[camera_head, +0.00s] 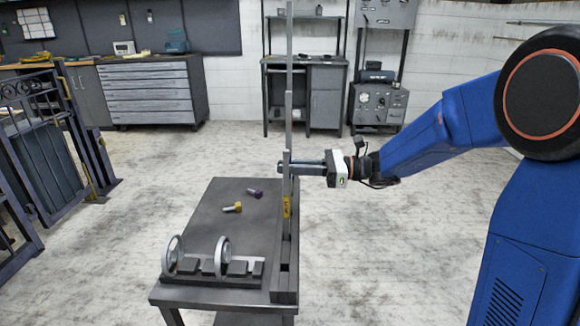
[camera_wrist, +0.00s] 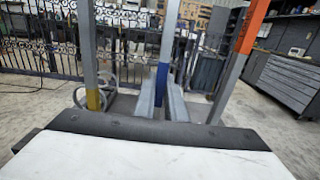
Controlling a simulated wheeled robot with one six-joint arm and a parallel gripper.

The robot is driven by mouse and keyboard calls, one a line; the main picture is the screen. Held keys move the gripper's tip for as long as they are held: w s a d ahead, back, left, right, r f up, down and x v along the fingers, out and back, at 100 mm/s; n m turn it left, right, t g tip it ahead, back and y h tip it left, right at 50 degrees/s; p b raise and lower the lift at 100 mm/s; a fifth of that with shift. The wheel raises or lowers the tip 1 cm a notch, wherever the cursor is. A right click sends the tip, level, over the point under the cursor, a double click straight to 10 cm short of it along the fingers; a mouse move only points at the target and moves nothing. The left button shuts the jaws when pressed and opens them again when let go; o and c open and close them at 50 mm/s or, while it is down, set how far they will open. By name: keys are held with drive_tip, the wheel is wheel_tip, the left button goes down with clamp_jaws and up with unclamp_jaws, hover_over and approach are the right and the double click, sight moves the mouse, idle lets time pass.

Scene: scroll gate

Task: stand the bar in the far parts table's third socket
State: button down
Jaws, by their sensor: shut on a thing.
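A dark parts table (camera_head: 215,215) stands in front of me in the head view, with a socket rail (camera_head: 284,285) along its right side. Grey bars line up over the rail; the nearest has a yellow band (camera_head: 287,207). My gripper (camera_head: 284,167) reaches in from the right, behind that nearest bar. In the wrist view, my gripper (camera_wrist: 163,100) is shut on the blue-banded bar (camera_wrist: 167,50), which looks upright. The yellow-banded bar (camera_wrist: 92,65) stands left of it and an orange-topped bar (camera_wrist: 240,50) right. The held bar's lower end is hidden, so I cannot tell whether it is seated.
Two handwheels (camera_head: 222,257) stand at the table's near left. A dark iron gate (camera_head: 75,140) stands at the left. A dark opening (camera_head: 284,267) shows at the rail's near end.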

drive_tip(key=shift+f, duration=0.2)
drive_tip(key=c, duration=1.7)
unclamp_jaws()
drive_tip(key=shift+d, duration=0.15)
drive_tip(key=d, duration=1.7)
drive_tip(key=shift+s+d, duration=0.1)
drive_tip(key=shift+s, duration=0.2)
